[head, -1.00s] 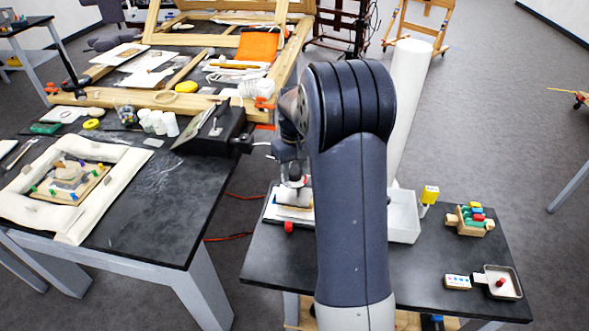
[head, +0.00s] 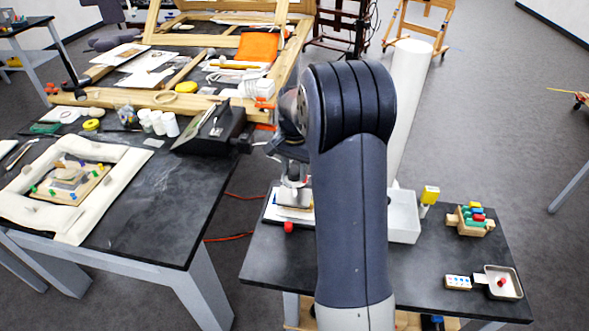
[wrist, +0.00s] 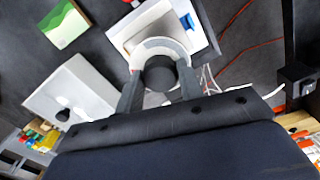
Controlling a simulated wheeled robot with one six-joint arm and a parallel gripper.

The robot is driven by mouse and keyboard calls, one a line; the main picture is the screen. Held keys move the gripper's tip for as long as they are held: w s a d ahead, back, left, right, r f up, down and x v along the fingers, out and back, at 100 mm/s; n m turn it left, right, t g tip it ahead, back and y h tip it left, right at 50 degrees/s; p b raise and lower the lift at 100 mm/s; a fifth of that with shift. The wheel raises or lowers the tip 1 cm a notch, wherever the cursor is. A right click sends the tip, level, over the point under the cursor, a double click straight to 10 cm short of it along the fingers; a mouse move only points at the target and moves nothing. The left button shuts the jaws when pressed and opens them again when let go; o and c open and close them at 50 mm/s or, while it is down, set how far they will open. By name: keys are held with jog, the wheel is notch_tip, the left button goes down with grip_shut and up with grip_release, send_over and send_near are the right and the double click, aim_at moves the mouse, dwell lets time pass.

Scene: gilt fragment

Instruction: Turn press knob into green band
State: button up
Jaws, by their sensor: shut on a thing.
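A dark round knob (wrist: 160,74) stands over a pale ring in the wrist view, at the press (wrist: 194,32) with its whitish base plate. My gripper (wrist: 160,88) is shut on the knob, one finger at each side. In the head view the press base (head: 274,214) shows left of my arm, and my gripper (head: 293,181) is over it, partly hidden. A panel with a green and white face (wrist: 64,24) lies at the upper left of the wrist view. I cannot make out a pointer on it.
A white tray (head: 404,228) stands right of my arm, near a yellow block (head: 430,194). A rack of coloured pieces (head: 471,220) and a small metal dish (head: 512,283) are further right. The dark table (head: 262,262) is clear at its front left.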

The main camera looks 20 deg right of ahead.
jog(key=m, duration=0.4)
jog(key=shift+m, duration=0.3)
jog(key=m, duration=0.4)
jog(key=shift+r+m, duration=0.1)
jog(key=shift+m, duration=0.2)
jog(key=m, duration=0.9)
jog(key=shift+m, duration=0.4)
jog(key=o, duration=1)
